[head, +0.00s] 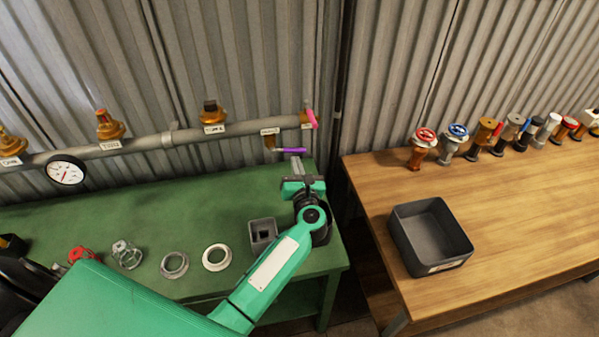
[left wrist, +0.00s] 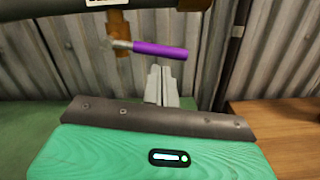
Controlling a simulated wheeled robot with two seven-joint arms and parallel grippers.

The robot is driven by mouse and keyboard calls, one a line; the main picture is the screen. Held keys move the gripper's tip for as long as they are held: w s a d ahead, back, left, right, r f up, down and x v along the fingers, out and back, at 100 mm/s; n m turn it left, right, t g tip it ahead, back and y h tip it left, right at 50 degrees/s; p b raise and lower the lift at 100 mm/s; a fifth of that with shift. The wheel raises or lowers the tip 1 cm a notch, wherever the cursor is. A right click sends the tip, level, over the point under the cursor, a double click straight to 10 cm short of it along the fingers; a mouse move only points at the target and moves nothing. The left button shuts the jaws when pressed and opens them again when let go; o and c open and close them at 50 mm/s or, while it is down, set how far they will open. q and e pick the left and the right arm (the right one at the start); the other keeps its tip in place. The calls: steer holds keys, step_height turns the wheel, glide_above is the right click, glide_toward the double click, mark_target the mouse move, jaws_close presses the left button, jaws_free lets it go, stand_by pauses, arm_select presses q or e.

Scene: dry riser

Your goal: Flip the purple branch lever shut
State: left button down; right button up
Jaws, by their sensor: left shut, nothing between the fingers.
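The purple branch lever (head: 291,150) sits on a small brass valve (head: 269,141) below the right end of the grey pipe. In the left wrist view the purple lever (left wrist: 160,50) points to the right, roughly level, from the brass body (left wrist: 119,28). My left gripper (head: 297,160) is at the right end of the green bench, its fingers close to the lever. In the left wrist view its fingers (left wrist: 161,85) are shut and empty, just below the lever; whether they touch it I cannot tell. My right gripper is not in view.
A pink lever (head: 311,118) is at the pipe's end, above the purple one. A gauge (head: 66,171) hangs at left. Rings (head: 217,257) and a small grey box (head: 263,234) lie on the green bench. A wooden table (head: 370,180) with a dark bin (head: 405,248) stands right.

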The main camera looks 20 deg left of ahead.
arm_select(q)
steer(key=shift+w+a, duration=0.25)
steer(key=shift+w, duration=0.1)
steer(key=n+b, duration=0.1)
steer(key=b, duration=0.1)
steer(key=r+n+b, duration=0.1)
steer(key=shift+w+d+r+n+b, duration=0.2)
steer(key=shift+d+r+n+b, duration=0.1)
steer(key=shift+n+b, duration=0.1)
stand_by(0.5)
